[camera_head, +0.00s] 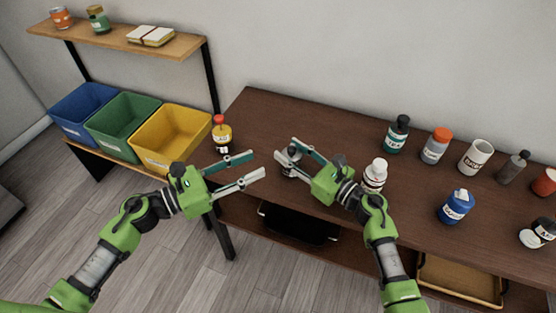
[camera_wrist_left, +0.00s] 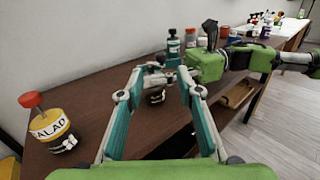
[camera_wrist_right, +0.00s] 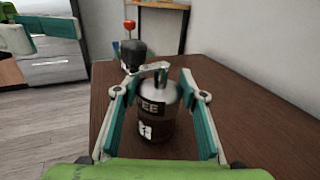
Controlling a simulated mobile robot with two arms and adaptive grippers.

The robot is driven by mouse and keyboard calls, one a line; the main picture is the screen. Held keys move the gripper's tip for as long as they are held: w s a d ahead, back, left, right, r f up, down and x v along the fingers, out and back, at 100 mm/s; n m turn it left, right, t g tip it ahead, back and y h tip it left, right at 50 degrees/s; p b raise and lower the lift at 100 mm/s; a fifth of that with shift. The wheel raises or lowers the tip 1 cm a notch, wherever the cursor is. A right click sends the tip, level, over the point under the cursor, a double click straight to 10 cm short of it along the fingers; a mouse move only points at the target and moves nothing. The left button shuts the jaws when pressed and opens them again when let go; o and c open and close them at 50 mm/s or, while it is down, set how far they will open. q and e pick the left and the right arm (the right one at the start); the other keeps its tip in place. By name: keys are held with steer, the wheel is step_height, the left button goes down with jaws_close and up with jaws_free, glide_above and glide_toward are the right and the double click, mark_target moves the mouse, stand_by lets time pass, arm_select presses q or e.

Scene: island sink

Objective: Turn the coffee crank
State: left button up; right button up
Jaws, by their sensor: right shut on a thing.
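The coffee grinder (camera_wrist_right: 158,122) is a dark brown jar with a partly hidden white label and a silver top. Its crank (camera_wrist_right: 155,67) is a silver arm ending in a dark knob (camera_wrist_right: 132,55), which points to the left in the right wrist view. My right gripper (camera_head: 286,150) is shut on the grinder's body, one finger on each side. The grinder stands upright on the brown table, mostly hidden by the gripper in the head view. My left gripper (camera_head: 258,163) is open and empty, to the left of the grinder. The grinder (camera_wrist_left: 156,96) shows beyond its spread fingers in the left wrist view.
A yellow salad bottle (camera_head: 221,132) with a red top stands at the table's left end. A white bottle (camera_head: 375,175) is close to my right wrist. Several bottles and a white mug (camera_head: 475,157) stand further right. Coloured bins (camera_head: 170,140) are on the left shelf.

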mark_target(288, 150)
arm_select(q)
steer(key=shift+s+d, duration=0.1)
steer(key=shift+d, duration=0.1)
steer(key=shift+d, duration=0.1)
steer(key=x, duration=1.2)
jaws_close()
